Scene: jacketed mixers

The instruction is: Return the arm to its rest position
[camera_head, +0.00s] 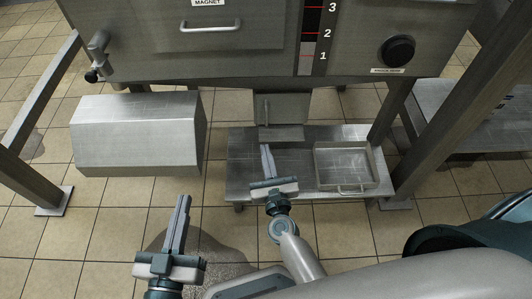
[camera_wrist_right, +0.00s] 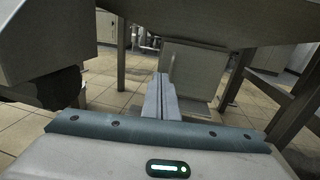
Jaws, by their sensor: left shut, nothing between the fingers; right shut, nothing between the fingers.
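My left gripper (camera_head: 181,219) is at the lower left in the head view, over the tiled floor and a dark wet patch. Its fingers are together and empty. My right gripper (camera_head: 266,160) is near the middle of the head view, in front of the outlet under the machine and over the low steel shelf. Its fingers are together with nothing between them. They also show closed in the right wrist view (camera_wrist_right: 161,97), pointing toward a grey box-like outlet.
The steel machine (camera_head: 250,62) stands ahead on legs. A metal housing (camera_head: 135,135) hangs at left. A machine leg (camera_head: 455,110) slants at right. Open tiled floor (camera_head: 90,240) lies at lower left.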

